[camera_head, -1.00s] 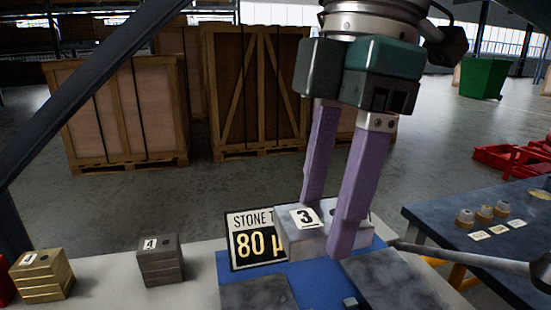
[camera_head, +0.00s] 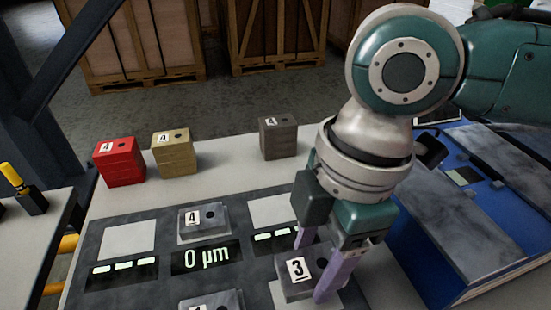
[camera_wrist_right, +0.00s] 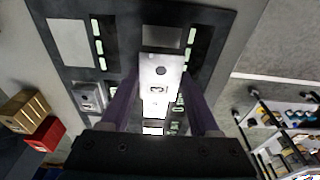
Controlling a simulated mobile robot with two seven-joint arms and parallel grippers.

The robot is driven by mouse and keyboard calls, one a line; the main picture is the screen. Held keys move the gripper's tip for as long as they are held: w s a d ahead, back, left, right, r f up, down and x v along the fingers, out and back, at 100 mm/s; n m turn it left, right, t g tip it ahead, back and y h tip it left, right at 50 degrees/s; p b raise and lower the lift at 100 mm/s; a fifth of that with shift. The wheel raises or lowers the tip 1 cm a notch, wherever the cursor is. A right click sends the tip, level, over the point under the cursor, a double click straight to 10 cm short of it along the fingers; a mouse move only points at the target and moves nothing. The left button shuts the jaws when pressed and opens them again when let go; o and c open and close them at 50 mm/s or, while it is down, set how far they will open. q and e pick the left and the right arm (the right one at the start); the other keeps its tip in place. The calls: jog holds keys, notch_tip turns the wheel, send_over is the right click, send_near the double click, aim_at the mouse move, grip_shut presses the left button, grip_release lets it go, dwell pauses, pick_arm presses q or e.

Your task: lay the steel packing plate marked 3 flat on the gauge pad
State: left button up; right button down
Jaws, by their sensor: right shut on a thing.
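The steel packing plate marked 3 (camera_head: 296,268) is between the fingers of my right gripper (camera_head: 319,262), which is shut on it. The plate is over the near right part of a dark gauge panel (camera_head: 170,275), its top roughly level; I cannot tell whether it touches the panel. The wrist view also shows the plate (camera_wrist_right: 160,75) between the purple fingers. Pale square pads lie on the panel, one at the left (camera_head: 128,241) and one behind the gripper (camera_head: 268,211). A pale area also shows beside the held plate. My left gripper is not in view.
A steel plate marked 4 (camera_head: 203,222) sits on the panel behind the 0 µm display (camera_head: 207,256); another steel block (camera_head: 211,301) is at the front edge. Red (camera_head: 119,162), brass (camera_head: 174,153) and dark grey (camera_head: 279,138) stacks stand behind. A blue bench part lies right.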

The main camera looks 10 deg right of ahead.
aim_at(317, 264)
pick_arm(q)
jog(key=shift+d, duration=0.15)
